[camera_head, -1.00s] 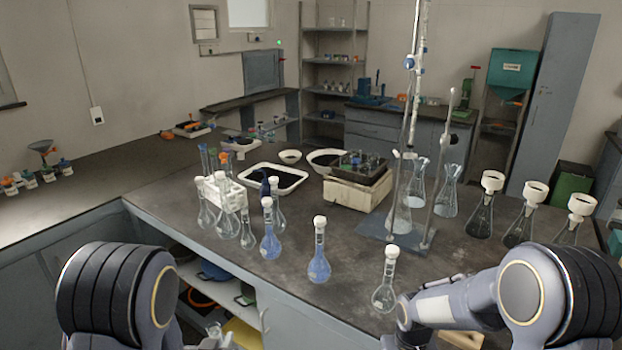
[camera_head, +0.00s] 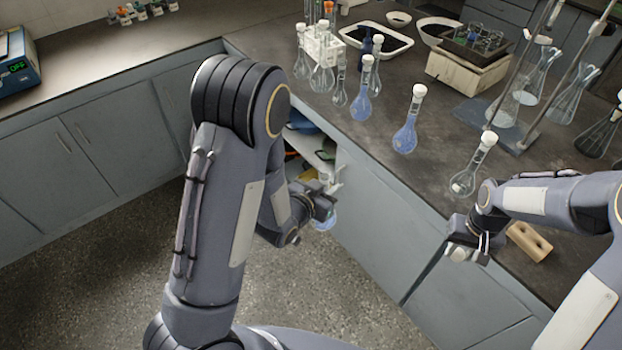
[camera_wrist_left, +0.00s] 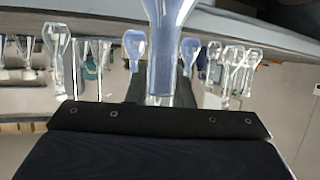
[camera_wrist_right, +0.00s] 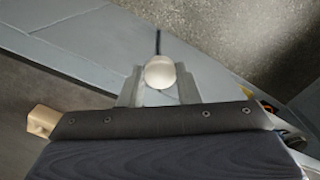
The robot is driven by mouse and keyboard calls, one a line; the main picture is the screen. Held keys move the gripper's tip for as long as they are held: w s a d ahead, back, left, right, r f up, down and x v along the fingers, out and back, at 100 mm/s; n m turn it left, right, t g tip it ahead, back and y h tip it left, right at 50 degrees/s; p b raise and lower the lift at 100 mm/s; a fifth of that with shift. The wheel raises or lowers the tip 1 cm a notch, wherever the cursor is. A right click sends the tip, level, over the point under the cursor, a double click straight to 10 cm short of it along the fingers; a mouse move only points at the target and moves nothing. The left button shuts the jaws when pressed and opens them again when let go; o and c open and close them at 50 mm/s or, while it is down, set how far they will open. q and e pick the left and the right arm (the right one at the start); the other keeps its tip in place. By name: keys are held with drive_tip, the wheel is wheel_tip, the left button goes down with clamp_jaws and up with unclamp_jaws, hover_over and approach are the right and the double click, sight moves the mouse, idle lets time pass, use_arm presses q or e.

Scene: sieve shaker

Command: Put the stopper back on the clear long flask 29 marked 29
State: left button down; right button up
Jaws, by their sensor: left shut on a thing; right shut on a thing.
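My left gripper (camera_head: 326,192) is shut on the neck of a long-necked flask (camera_head: 322,222), whose bulb hangs below the jaws, in front of the bench. In the left wrist view the glass flask (camera_wrist_left: 168,45) fills the middle and looks faintly bluish; its opening and any number are hidden or unreadable. My right gripper (camera_head: 466,246) is shut on a white stopper (camera_head: 459,254), just off the bench's front edge. The round top of the stopper (camera_wrist_right: 160,74) shows between the fingers in the right wrist view. The flask and stopper are well apart.
A clear capped flask (camera_head: 466,180) stands by the right forearm, with blue capped flasks (camera_head: 406,138) further left. A wooden block (camera_head: 529,241) lies at the bench edge. A burette stand (camera_head: 520,140) is behind. Open floor (camera_head: 330,290) lies below the grippers.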

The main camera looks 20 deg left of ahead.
use_arm(q)
drive_tip(key=w+d+f+m+g+h, duration=0.1)
drive_tip(key=d+m+h, duration=0.3)
drive_tip(key=d, duration=0.5)
drive_tip(key=shift+d+f+m+g+h, duration=0.2)
drive_tip(key=shift+f+m+g+h, duration=0.25)
drive_tip(key=shift+f+g, duration=0.3)
drive_tip(key=shift+w, duration=0.1)
use_arm(e)
drive_tip(key=w+a+r+n, duration=0.2)
drive_tip(key=a+r, duration=0.7)
drive_tip(key=a, duration=0.3)
drive_tip(key=w+a+r+n, duration=0.2)
drive_tip(key=a+r, duration=0.7)
drive_tip(key=a, duration=0.4)
drive_tip(key=shift+w+a+r+n, duration=0.25)
drive_tip(key=shift+w+a+n, duration=0.05)
drive_tip(key=shift+w+n, duration=0.1)
drive_tip(key=shift+f, duration=2.05)
drive_tip(key=shift+f, duration=0.1)
drive_tip(key=shift+f, duration=0.75)
